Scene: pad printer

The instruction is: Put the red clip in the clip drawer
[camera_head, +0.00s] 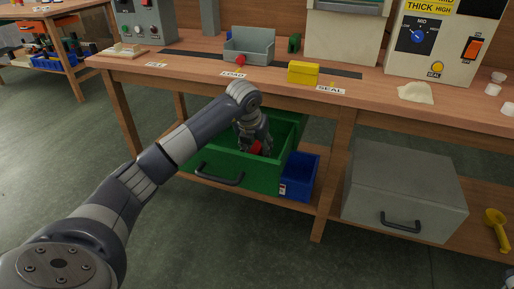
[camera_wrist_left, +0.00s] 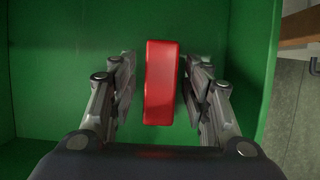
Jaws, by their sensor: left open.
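The red clip (camera_head: 257,148) is inside the open green drawer (camera_head: 232,172) under the bench. In the left wrist view the red clip (camera_wrist_left: 161,83) is an upright red block between my two fingers, with green drawer walls (camera_wrist_left: 55,60) around it. My left gripper (camera_head: 254,142) reaches down into the drawer. Its fingers are open on either side of the clip, with a gap on the left and a narrower one on the right. Whether the clip rests on the drawer floor I cannot tell.
A blue bin (camera_head: 300,177) stands right of the drawer, then a closed grey drawer box (camera_head: 405,190). The bench top (camera_head: 190,68) above carries a grey tray (camera_head: 250,46), a yellow box (camera_head: 303,72) and machines. The bench edge is close behind my gripper.

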